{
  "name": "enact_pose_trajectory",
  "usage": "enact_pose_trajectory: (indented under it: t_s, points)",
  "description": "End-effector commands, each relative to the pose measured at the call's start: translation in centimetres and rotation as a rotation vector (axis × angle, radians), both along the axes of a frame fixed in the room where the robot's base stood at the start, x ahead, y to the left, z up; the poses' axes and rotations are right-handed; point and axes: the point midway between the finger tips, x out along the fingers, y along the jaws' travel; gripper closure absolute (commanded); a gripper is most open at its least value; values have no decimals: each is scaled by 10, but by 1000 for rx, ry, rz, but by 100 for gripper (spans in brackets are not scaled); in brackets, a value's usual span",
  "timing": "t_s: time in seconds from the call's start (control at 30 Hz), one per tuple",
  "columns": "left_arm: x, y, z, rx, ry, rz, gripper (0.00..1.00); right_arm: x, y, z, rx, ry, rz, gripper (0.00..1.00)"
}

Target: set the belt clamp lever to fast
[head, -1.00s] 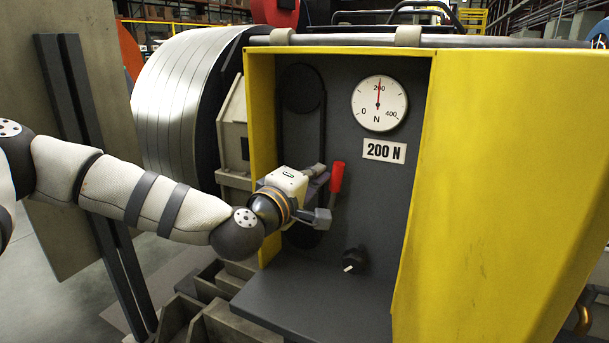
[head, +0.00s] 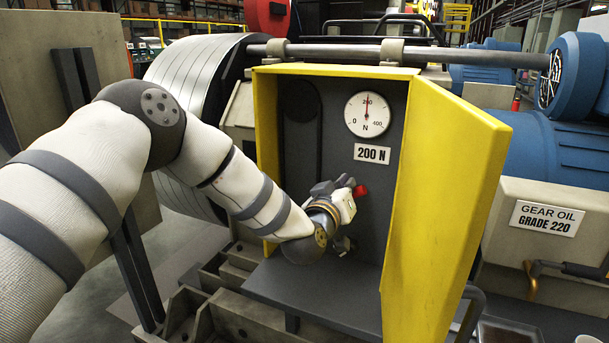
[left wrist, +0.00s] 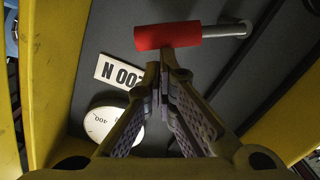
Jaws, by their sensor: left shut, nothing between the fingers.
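The clamp lever's red handle (head: 360,191) shows below the 200 N label in the head view, partly hidden by my left gripper (head: 350,184). In the left wrist view, which sees the label upside down, the red handle (left wrist: 167,37) lies nearly level on a metal rod (left wrist: 228,30). It points toward the cabinet's right side. My left gripper (left wrist: 165,70) is shut and empty, its fingertips right at the handle; I cannot tell whether they touch. No fast marking is legible. My right gripper is not in view.
The yellow cabinet door (head: 445,190) stands open on the right. A dial gauge (head: 367,114) sits above the 200 N label (head: 372,153). A dark shelf (head: 310,290) juts out below. A steel strip coil (head: 195,75) stands at left, blue machinery (head: 560,140) at right.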

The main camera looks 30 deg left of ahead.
Motion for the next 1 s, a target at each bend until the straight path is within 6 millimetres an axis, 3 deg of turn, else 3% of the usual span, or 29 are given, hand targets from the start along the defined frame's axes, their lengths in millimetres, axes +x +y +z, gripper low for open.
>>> enact_pose_trajectory:
  t_s: [0.5,1.0]
  points:
    - [2,-22,-23,383,19,0,100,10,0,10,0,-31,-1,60]
    - [2,-26,-33,497,28,1,100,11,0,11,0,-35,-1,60]
